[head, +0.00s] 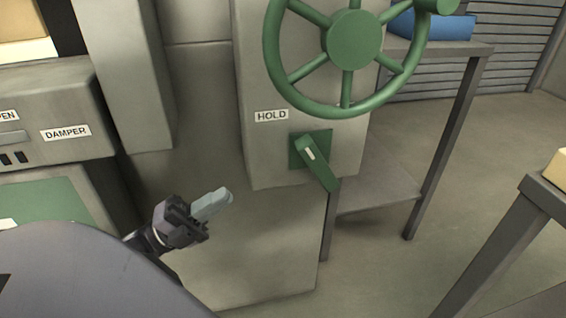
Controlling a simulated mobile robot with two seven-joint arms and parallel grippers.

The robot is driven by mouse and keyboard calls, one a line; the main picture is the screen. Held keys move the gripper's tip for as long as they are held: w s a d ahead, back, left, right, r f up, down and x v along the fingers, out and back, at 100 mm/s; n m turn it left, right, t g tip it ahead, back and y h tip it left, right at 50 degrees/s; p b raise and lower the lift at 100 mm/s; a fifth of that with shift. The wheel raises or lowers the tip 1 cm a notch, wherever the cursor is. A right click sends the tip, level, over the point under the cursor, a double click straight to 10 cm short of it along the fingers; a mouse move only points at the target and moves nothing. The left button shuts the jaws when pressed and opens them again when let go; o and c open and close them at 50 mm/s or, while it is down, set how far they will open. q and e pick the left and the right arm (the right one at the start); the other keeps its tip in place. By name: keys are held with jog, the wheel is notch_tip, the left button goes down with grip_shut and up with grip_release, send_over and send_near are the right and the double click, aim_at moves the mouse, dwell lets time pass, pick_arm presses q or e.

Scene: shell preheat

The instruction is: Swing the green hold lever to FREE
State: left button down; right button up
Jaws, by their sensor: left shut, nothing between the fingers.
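The green hold lever (319,167) sits on a green square plate on the grey cabinet front, below a HOLD label (271,115). It slants down to the right from its pivot and has a pale mark near its top. No FREE label shows. My left gripper (226,196) is shut and empty, to the left of the lever and a little lower, apart from it. My right gripper is not in view.
A large green handwheel (352,40) stands out above the lever. A grey box with a DAMPER label (66,133) is at the left. A metal table (446,47) bearing a blue object (450,27) is behind right. Another table corner (540,190) is at the right edge.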

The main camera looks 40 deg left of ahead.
pick_arm(q)
send_near(316, 160)
jog(key=w+r, duration=0.2)
jog(key=w, duration=0.1)
jog(key=w+r, duration=0.1)
jog(key=r, duration=0.1)
jog(key=shift+w+d, duration=0.2)
jog(key=shift+d, duration=0.1)
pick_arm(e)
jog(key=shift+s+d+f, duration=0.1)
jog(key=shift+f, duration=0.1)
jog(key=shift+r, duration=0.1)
